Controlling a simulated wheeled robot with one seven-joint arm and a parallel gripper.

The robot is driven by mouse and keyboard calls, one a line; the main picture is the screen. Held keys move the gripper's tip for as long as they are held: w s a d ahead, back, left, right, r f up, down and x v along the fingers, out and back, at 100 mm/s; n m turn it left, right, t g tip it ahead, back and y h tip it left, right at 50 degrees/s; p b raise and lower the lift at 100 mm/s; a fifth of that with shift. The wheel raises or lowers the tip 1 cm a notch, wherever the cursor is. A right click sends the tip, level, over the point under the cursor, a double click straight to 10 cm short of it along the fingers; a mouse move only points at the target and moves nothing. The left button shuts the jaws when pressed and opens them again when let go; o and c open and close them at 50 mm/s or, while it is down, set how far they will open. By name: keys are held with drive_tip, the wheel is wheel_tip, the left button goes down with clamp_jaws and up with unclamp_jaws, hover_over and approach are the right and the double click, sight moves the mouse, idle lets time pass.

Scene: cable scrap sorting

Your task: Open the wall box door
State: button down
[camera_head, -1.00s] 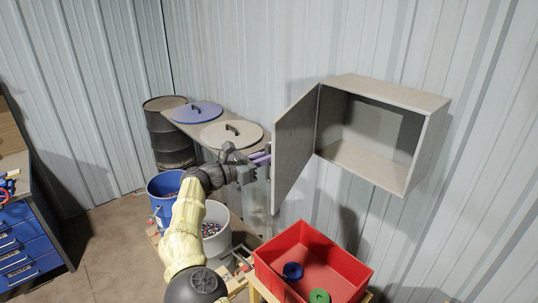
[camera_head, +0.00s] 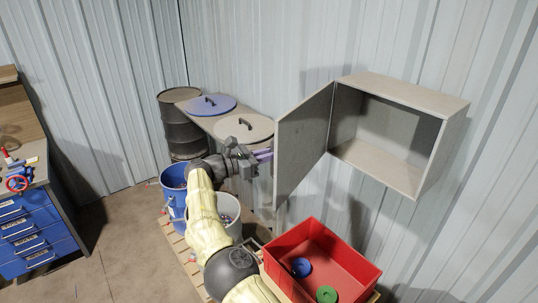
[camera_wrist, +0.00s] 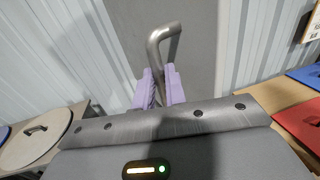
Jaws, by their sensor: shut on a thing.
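The grey wall box (camera_head: 385,130) hangs on the corrugated wall, and its inside is open to view and looks empty. Its door (camera_head: 303,140) stands swung out to the left, hinged on the box's left edge. My gripper (camera_head: 264,155) is at the door's outer face, near its free edge. In the wrist view the purple fingers (camera_wrist: 158,88) are shut on the bent metal door handle (camera_wrist: 163,45). The handle's lower part is hidden between the fingers.
Below the box is a red bin (camera_head: 330,262) with a blue and a green spool in it. Behind are a dark drum (camera_head: 180,125) and two lids. A blue drawer cabinet (camera_head: 35,235) is at far left.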

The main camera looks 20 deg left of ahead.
drive_tip(key=shift+w+d, duration=0.15)
drive_tip(key=shift+d, duration=0.05)
drive_tip(key=c, duration=1.7)
unclamp_jaws()
drive_tip(key=shift+f, duration=0.1)
drive_tip(key=shift+o, duration=1.2)
drive_tip(key=shift+w+f, duration=0.1)
drive_tip(key=shift+w, duration=0.3)
drive_tip(key=v, duration=0.8)
drive_tip(key=shift+s, duration=0.15)
drive_tip(key=shift+c, duration=0.2)
